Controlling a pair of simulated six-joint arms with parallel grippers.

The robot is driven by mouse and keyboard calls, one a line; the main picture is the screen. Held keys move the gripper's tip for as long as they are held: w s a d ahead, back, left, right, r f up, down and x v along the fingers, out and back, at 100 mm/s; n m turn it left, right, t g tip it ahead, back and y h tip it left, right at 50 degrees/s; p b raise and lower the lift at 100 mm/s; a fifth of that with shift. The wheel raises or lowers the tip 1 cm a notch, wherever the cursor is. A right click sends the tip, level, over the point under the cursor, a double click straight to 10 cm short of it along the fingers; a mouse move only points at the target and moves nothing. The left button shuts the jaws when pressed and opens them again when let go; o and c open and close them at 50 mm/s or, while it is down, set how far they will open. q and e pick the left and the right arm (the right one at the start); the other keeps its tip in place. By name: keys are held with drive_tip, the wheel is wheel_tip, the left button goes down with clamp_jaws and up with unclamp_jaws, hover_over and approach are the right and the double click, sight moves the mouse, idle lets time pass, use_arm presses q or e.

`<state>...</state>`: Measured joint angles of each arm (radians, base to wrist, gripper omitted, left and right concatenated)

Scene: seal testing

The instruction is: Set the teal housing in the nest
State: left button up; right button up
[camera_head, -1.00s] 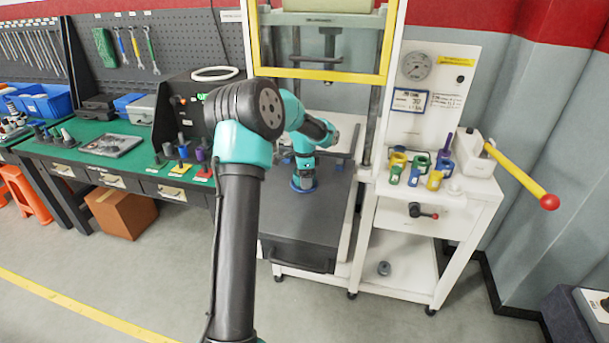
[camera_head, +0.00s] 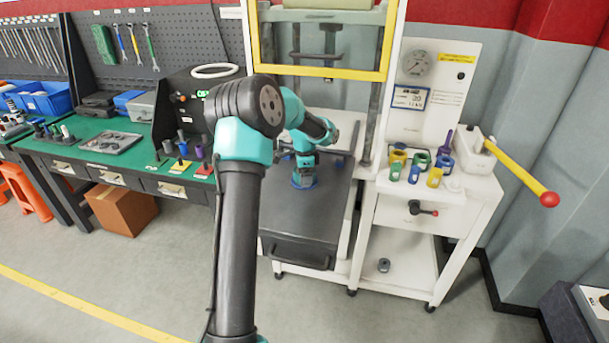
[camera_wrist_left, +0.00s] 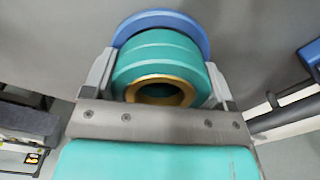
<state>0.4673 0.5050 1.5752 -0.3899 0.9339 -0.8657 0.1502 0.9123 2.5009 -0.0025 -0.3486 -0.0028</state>
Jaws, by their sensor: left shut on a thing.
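The teal housing (camera_wrist_left: 150,62), a ringed cylinder with a brass-coloured bore, sits between the fingers of my left gripper (camera_wrist_left: 160,85) in the left wrist view. A blue round nest (camera_wrist_left: 190,22) shows just beyond it, and the housing overlaps its middle. I cannot tell whether the housing is fully seated or just above. In the head view my left gripper (camera_head: 303,172) points down over the blue nest (camera_head: 303,184) on the dark plate; the housing is mostly hidden there. My left gripper is shut on the housing. My right gripper is not in view.
The dark plate (camera_head: 315,215) lies under a press frame with a yellow guard (camera_head: 320,74). Several coloured parts (camera_head: 415,170) stand on the white side cart (camera_head: 470,190) to the right. A yellow lever (camera_head: 515,170) juts out there. A green-topped bench (camera_head: 85,150) stands at left.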

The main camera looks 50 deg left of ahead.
use_arm(q)
drive_tip(key=shift+s+d+f, duration=0.1)
drive_tip(key=shift+f, duration=0.5)
drive_tip(key=o, duration=0.8)
drive_tip(key=shift+c, duration=0.2)
drive_tip(key=shift+o, duration=1.2)
drive_tip(key=shift+r, duration=1.7)
drive_tip(key=shift+r, duration=0.1)
drive_tip(key=shift+r, duration=2.55)
